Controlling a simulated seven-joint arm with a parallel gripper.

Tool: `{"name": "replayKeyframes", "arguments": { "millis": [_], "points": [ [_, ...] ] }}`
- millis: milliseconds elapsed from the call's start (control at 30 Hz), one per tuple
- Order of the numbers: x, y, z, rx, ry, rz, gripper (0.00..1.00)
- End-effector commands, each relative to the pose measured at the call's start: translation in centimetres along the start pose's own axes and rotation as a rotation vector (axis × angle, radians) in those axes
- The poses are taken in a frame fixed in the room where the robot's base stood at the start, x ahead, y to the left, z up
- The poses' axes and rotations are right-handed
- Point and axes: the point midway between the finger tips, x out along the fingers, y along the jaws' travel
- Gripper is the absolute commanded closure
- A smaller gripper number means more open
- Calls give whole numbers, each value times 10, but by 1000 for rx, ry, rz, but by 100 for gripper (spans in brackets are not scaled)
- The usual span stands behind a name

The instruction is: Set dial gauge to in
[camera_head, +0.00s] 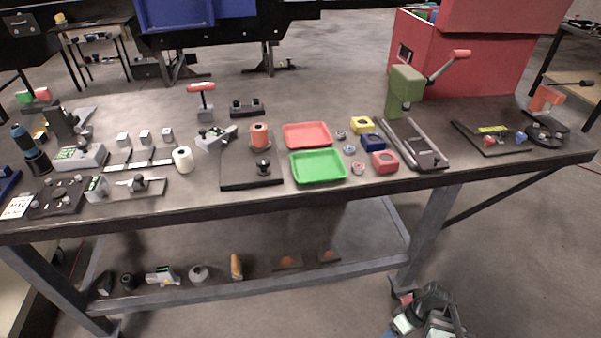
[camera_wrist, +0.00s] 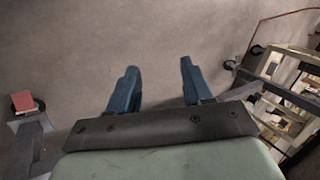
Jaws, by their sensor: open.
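No part on the table is clearly readable as the dial gauge at this size. A small dark knob (camera_head: 263,167) stands on a black plate (camera_head: 235,181) at the middle of the table. At the far right, an orange-headed device (camera_head: 546,98) stands by a round dark base with small coloured parts. I cannot tell whether either one is the gauge. My gripper (camera_wrist: 157,70) is open and empty in the wrist view, its two blue fingers apart over bare floor. In the head view, my arm's end shows low at the bottom right, below and in front of the table.
The long table (camera_head: 330,198) is crowded. A red tray (camera_head: 307,135) and a green tray (camera_head: 318,167) lie mid-table, with a green lever press (camera_head: 404,91) to their right. A red box (camera_head: 447,58) stands behind. A lower shelf (camera_head: 215,287) holds several small items.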

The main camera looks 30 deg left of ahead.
Motion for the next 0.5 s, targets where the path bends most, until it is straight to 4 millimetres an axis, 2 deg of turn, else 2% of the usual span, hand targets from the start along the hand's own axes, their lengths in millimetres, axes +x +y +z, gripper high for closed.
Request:
{"name": "replayKeyframes", "arguments": {
  "millis": [33,100,267,500],
  "points": [
    [-11,-6,-17,-78,18,-4,50],
    [-25,-15,-37,-190,43,-11,50],
    [-56,-41,-81,-450,99,-26,50],
    [-105,-93,-142,-852,190,-39,50]
  ]
}}
